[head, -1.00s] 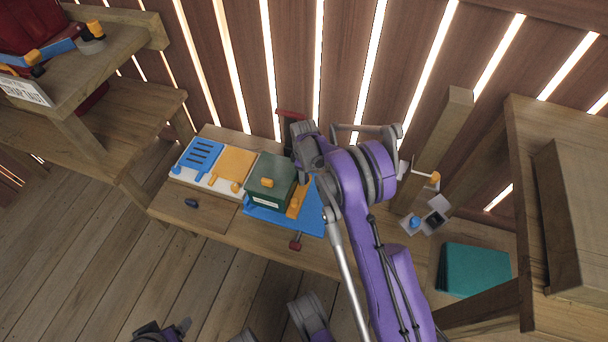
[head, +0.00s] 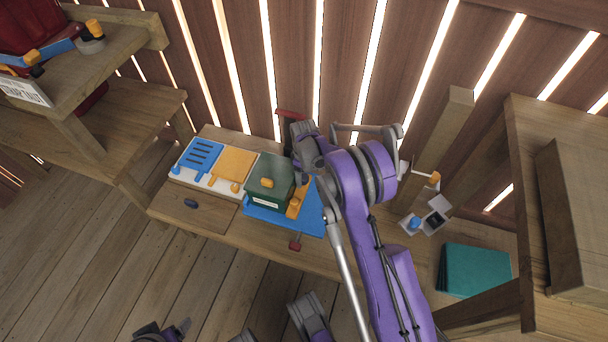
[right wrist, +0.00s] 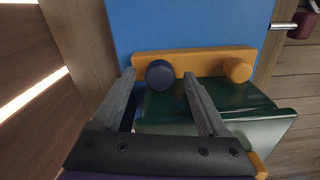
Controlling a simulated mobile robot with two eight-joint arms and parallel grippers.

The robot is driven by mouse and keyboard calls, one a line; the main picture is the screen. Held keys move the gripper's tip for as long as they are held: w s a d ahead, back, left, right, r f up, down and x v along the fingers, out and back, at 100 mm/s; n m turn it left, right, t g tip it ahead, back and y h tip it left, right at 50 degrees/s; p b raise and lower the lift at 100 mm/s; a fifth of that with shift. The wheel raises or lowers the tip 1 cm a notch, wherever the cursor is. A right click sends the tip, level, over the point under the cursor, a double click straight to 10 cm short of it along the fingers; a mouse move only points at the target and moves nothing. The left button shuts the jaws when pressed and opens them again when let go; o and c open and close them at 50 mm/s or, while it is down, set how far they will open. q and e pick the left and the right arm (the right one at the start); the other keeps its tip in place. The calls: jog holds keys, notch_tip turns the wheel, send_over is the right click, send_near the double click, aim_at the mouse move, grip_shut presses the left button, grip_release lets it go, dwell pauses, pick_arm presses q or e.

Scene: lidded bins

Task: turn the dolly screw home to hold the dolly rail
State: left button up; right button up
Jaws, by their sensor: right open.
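The orange dolly rail (right wrist: 195,64) lies on the blue plate (right wrist: 200,25), along the edge of a green box (right wrist: 215,105). A dark blue round screw head (right wrist: 161,74), which looks like the dolly screw, sits at the rail's left part in the right wrist view. My right gripper (right wrist: 160,73) is open, one finger on each side of that head, with a gap showing on both sides. An orange knob (right wrist: 237,68) stands at the rail's other end. In the head view my right arm hides part of the rail (head: 299,200). My left gripper does not show clearly.
A red-handled clamp (head: 296,243) sticks out at the bench front. Left of the green box (head: 268,182) are an orange panel (head: 234,164) and a blue slotted panel (head: 199,156). A teal block (head: 473,270) lies at the right. A wooden slat wall stands close behind.

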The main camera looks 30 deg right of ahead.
aim_at(304, 177)
pick_arm(q)
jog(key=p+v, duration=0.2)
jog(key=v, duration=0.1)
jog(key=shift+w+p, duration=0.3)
jog(key=shift+p, duration=0.05)
pick_arm(e)
notch_tip(304, 177, up, 11)
jog(key=s+a+r+m+t, duration=0.1)
jog(key=s+a+r, duration=0.3)
jog(key=s+r, duration=0.25)
jog(key=s+a+r+m+t, duration=0.1)
jog(key=s+a+r+m, duration=0.1)
jog(key=s+a+r, duration=0.4)
jog(key=s+a+m+t, duration=0.1)
jog(key=s+a+m, duration=0.1)
jog(key=s, duration=0.7)
jog(key=s+a+m+t, duration=0.1)
jog(key=s+a, duration=0.2)
jog(key=s, duration=0.6)
pick_arm(q)
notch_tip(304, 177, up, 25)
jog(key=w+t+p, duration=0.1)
jog(key=p, duration=2)
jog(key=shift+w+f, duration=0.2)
pick_arm(e)
notch_tip(304, 177, up, 25)
jog(key=w+t, duration=0.1)
jog(key=shift+d, duration=0.25)
